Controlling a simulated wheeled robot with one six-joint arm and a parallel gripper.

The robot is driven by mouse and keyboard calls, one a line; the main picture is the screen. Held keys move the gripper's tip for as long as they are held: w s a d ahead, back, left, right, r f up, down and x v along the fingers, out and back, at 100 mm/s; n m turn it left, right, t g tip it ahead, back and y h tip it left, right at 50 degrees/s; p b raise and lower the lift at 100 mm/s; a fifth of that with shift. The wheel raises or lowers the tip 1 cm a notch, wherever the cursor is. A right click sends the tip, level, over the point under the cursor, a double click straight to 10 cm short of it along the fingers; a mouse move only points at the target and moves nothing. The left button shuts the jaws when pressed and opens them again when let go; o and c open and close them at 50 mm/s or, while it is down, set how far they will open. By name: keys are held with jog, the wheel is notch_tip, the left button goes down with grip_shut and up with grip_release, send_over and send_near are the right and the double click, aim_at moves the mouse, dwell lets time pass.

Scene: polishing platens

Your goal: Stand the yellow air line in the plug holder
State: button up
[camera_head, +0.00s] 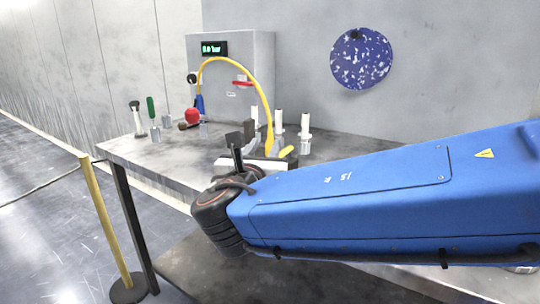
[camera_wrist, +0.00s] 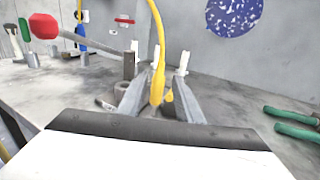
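The yellow air line (camera_head: 243,64) rises from a blue fitting (camera_head: 199,104) at the back panel and arcs over to the right. Its thick yellow end (camera_head: 268,145) comes down at the bench and also shows in the wrist view (camera_wrist: 157,85), with a small yellow lever beside it. My gripper (camera_wrist: 160,92) has its two grey fingers apart, on either side of this end. I see no clear contact on both sides. White upright posts (camera_head: 279,121) on grey bases stand just behind it; I cannot tell which piece is the plug holder. The end's lowest tip is hard to make out.
A red knob (camera_head: 192,116) and a green-handled tool (camera_head: 151,108) stand at the bench's left. Green handles (camera_wrist: 295,122) lie right in the wrist view. A grey box with a display (camera_head: 214,48) backs the bench. A yellow barrier post (camera_head: 104,225) stands front left.

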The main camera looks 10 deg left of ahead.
aim_at(270, 137)
jog(key=shift+w+a, duration=0.15)
jog(key=shift+w, duration=1.95)
jog(key=shift+w+a, duration=0.1)
jog(key=shift+w, duration=2)
grip_shut()
